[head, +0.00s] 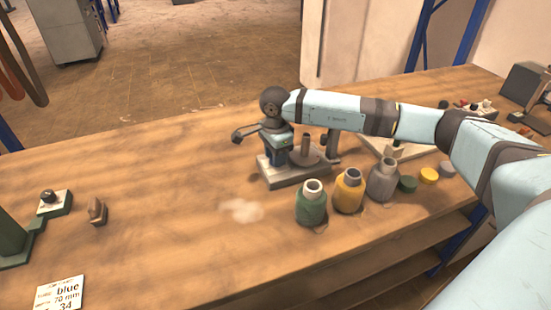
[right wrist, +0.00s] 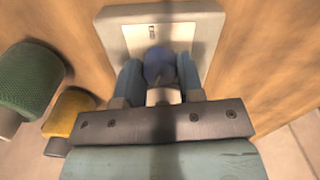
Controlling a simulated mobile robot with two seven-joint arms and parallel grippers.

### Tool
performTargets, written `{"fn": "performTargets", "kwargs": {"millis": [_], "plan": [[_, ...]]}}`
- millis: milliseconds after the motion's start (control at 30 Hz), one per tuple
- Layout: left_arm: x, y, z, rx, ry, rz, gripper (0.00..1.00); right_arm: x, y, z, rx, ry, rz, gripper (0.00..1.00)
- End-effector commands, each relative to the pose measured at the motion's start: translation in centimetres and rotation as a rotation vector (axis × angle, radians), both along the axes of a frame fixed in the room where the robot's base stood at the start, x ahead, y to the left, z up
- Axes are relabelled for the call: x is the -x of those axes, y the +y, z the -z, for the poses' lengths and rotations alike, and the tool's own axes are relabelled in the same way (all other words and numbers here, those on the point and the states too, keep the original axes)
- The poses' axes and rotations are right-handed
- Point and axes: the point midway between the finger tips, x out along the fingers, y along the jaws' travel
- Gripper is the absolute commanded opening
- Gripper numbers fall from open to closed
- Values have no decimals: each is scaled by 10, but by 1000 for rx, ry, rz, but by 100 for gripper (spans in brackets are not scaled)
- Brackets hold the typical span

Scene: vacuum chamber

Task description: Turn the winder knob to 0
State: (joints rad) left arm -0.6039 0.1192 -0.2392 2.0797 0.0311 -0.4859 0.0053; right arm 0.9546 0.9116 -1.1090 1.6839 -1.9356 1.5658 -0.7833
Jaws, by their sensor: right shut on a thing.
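The winder (head: 292,178) stands on the table with a pale grey base, a spindle and a dark disc. My right gripper (head: 277,157) points down over the base's left part. In the right wrist view, its two fingers (right wrist: 160,88) are shut on a blue round knob (right wrist: 158,62), one on each side. The knob sits on a pale grey plate (right wrist: 115,35) with a small slot-like mark. No readable number or pointer shows on it. In the head view the gripper mostly hides the knob. My left gripper is not in view.
Green (head: 311,208), yellow (head: 348,196) and grey (head: 382,183) bottles stand close in front and right, with loose caps (head: 428,176) beyond. The table's middle left is mostly clear.

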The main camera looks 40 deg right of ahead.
Motion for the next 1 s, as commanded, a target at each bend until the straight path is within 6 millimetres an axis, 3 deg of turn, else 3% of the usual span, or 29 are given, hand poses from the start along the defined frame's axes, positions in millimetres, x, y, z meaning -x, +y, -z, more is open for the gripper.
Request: {"fn": "performTargets", "kwargs": {"millis": [300, 833, 867, 967, 1000], "plan": [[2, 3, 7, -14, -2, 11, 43, -1, 0, -2, -1, -5, -119, 11], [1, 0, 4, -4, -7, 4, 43, -1, 0, -3, -1, -5, -143, 11], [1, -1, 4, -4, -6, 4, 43, -1, 0, -3, -1, -5, -143, 37], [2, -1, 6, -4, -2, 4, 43, -1, 0, -2, -1, -4, -142, 60], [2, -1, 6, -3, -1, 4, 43, -1, 0, -2, -1, -4, -142, 60]]}}
